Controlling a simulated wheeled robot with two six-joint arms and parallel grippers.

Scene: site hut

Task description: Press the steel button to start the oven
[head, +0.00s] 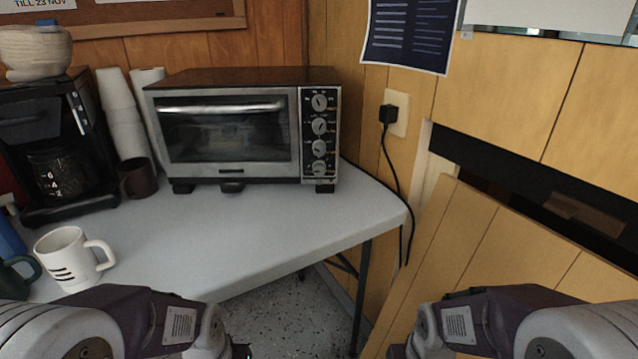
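The toaster oven (225,135) stands on the grey table against the back wall, with its glass door shut. Its control panel (335,120) is on the right of the front and carries a column of round silver controls. The lowest round control (319,168) looks like steel; I cannot tell for sure whether it is a button or a knob. My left gripper (241,351) shows only as a dark tip at the bottom edge, far below and in front of the oven. My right gripper (396,351) is mostly cut off at the bottom edge. Neither touches the oven.
A coffee maker (55,145), stacked white cups (122,115), a dark mug (138,178) and a striped white mug (74,258) stand left of the oven. The table (250,225) is clear before it. A black cord runs from the wall plug (389,113).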

